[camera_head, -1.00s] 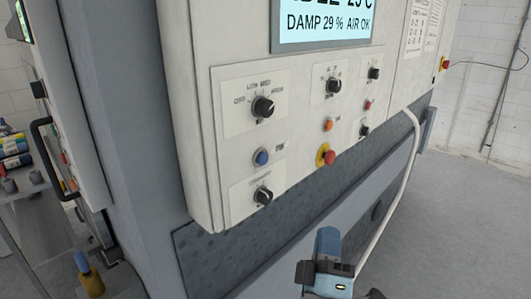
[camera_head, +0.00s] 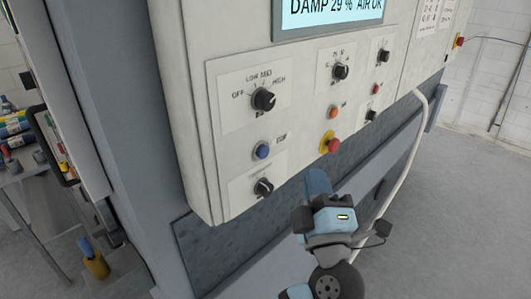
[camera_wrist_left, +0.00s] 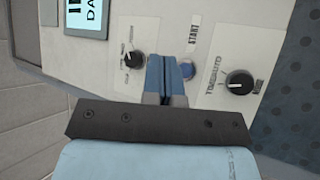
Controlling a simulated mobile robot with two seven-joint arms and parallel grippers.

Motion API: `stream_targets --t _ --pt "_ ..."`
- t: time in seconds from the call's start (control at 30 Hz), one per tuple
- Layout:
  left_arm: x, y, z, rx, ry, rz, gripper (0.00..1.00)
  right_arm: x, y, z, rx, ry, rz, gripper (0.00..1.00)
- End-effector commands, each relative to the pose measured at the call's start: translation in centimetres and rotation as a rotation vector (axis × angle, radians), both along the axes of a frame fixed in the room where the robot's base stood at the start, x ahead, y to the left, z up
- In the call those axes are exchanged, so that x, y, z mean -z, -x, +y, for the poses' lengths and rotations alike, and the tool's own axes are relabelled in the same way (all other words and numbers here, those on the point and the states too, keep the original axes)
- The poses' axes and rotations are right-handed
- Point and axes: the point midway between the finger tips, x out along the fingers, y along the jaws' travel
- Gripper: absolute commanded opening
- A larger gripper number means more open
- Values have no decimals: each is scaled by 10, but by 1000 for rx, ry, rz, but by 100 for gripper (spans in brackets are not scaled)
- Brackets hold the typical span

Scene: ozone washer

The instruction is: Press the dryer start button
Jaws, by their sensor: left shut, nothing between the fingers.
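The blue button (camera_head: 262,151) is on the pale control panel (camera_head: 222,190), between two black knobs. In the left wrist view the blue button (camera_wrist_left: 187,70) is partly hidden behind my fingers, beside a label reading START. My left gripper (camera_head: 317,182) is shut and empty, its blue fingers together. In the head view it is below and to the right of the blue button. In the left wrist view its fingertips (camera_wrist_left: 166,60) point at the panel right by the button; whether they touch cannot be told. My right gripper is not in view.
The upper knob (camera_head: 264,100) and lower knob (camera_head: 263,187) flank the button. To the right are an orange button (camera_head: 333,112) and a red mushroom button (camera_head: 333,145) on yellow. A display (camera_head: 330,12) is above. A white hose (camera_head: 403,165) runs down at the right, by open floor.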

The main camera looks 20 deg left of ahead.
Motion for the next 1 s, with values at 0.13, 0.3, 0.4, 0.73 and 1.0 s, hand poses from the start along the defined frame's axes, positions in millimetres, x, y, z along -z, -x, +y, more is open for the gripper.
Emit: stream_targets --t 0.13,0.3,0.4,0.73,1.0 --pt "2 -7 20 -1 -2 -4 0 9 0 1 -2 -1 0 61" --pt "1 -15 43 -1 -1 -5 0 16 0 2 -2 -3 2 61" --pt "-3 -19 53 0 -1 0 0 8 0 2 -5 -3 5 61" --pt "-1 -25 69 1 0 -2 0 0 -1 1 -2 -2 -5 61" --pt "0 -25 70 1 0 -1 0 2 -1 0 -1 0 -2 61"
